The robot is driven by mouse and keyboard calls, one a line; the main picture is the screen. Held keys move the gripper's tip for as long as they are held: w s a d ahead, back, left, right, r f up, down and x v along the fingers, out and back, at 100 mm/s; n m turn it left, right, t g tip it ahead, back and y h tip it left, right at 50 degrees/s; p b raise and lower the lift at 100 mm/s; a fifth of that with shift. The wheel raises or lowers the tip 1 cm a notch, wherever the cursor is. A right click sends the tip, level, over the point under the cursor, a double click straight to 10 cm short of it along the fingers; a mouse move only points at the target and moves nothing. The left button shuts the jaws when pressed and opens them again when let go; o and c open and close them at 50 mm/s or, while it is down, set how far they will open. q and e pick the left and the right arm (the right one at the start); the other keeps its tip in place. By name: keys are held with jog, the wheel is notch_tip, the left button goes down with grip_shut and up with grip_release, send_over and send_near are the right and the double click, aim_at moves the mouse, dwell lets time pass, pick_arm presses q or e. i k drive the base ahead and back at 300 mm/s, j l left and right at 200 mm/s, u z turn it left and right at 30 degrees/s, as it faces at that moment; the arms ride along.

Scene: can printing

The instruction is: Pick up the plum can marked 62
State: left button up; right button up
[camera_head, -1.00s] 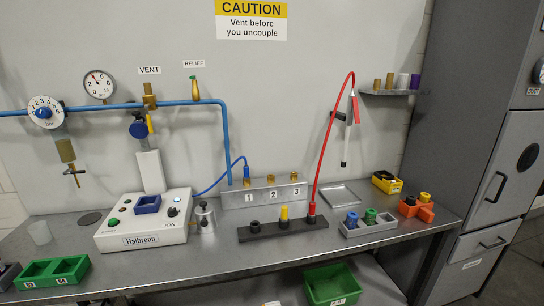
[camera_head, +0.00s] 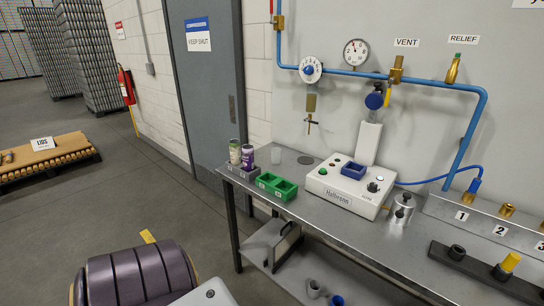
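A plum-coloured can (camera_head: 247,157) with a pale top stands at the left end of the steel bench, in a grey holder (camera_head: 243,172). Its number is too small to read. A second can (camera_head: 234,151), pale with a dark band, stands beside it on the left. Neither of my grippers is in view.
A large dark purple ribbed object (camera_head: 140,275) stands at lower left. Open floor (camera_head: 100,215) lies left of the bench (camera_head: 300,208).

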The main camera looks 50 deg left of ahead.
aim_at(247, 150)
jog(key=u, duration=1.9)
